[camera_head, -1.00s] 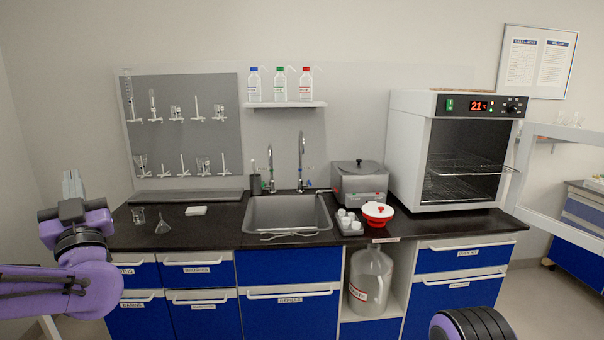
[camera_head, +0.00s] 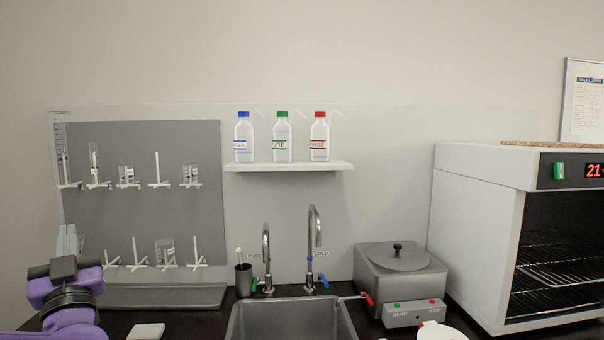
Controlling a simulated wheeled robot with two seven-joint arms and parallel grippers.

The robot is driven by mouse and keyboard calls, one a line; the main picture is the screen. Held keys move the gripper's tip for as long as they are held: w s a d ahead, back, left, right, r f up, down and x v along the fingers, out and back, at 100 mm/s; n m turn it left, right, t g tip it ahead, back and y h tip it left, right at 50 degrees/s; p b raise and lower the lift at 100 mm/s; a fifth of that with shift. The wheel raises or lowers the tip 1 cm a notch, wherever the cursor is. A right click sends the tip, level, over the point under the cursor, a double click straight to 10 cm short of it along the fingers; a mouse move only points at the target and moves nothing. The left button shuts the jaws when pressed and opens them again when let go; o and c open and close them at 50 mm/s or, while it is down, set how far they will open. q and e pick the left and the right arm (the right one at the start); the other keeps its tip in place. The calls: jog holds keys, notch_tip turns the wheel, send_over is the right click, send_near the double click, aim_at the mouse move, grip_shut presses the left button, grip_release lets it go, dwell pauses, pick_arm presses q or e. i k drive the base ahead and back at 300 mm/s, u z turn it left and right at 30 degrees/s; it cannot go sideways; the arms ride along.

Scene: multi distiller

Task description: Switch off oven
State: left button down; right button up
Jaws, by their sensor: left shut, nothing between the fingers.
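The white oven (camera_head: 476,235) stands at the right and is cut off by the picture edge. Its dark chamber (camera_head: 562,252) with wire racks shows, and its door is out of view. A green-lit switch (camera_head: 559,171) sits on the black panel at its top front. Beside the switch a red display (camera_head: 594,170) reads "21", partly cut off. My left gripper (camera_head: 68,240) is shut and empty at the lower left, pointing up in front of the grey pegboard, far from the oven. My right gripper is not in view.
A sink (camera_head: 290,318) with two taps lies in the middle of the dark counter. A grey water bath (camera_head: 400,280) stands between sink and oven. A shelf (camera_head: 290,166) holds three bottles. Glassware hangs on the pegboard (camera_head: 150,220). A white block (camera_head: 146,331) lies front left.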

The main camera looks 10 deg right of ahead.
aim_at(559, 167)
jog(key=u, duration=2.7)
jog(key=k, duration=2.2)
jog(key=z, duration=1.05)
jog(key=k, duration=0.25)
jog(key=z, duration=2.65)
